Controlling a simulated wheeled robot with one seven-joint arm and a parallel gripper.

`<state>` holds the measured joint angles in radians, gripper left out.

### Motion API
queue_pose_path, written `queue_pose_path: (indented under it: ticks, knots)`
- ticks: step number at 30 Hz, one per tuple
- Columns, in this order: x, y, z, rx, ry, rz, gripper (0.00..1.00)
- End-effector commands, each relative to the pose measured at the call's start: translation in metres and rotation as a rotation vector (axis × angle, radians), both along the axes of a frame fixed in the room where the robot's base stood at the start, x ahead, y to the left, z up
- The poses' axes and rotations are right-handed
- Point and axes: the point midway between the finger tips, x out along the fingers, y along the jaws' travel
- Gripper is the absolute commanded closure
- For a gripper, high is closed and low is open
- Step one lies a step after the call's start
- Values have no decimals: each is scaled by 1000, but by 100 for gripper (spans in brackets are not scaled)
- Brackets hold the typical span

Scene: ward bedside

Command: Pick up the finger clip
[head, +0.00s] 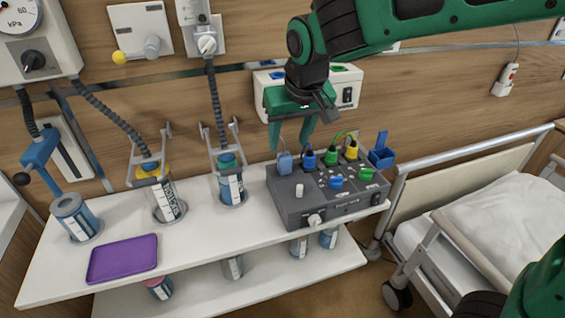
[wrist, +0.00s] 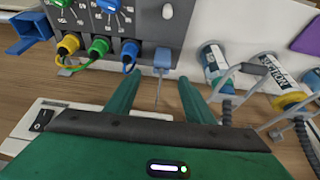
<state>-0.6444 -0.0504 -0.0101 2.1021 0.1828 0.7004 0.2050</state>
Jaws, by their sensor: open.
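The finger clip looks to be the small light-blue piece (head: 285,163) at the back left corner of the grey monitor box (head: 310,208). A thin grey lead or stem rises from it. In the wrist view the finger clip (wrist: 166,62) lies beyond my fingertips, roughly centred between them. My gripper (head: 291,142) is open and empty, pointing down just above and behind the clip. Its two green fingers also show in the wrist view (wrist: 157,82), one either side of the clip's line, apart from it. Whether the clip rests in a holder I cannot tell.
Blue, green and yellow plugs (head: 332,154) with cables stand right of the clip, beside a blue open holder (head: 382,151). Suction canisters (head: 231,182) stand to the left. A purple tray (head: 123,259) lies on the white shelf (head: 190,262). A bed (head: 470,225) is at right.

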Motion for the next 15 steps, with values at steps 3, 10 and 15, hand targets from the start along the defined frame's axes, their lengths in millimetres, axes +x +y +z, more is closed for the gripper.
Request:
queue_pose_path:
  ticks: [3,10,15]
  knots:
    - [6,1,-15,-2,2,-2,52]
    - [10,3,-28,-1,2,-1,52]
    - [15,7,-51,-1,3,-1,52]
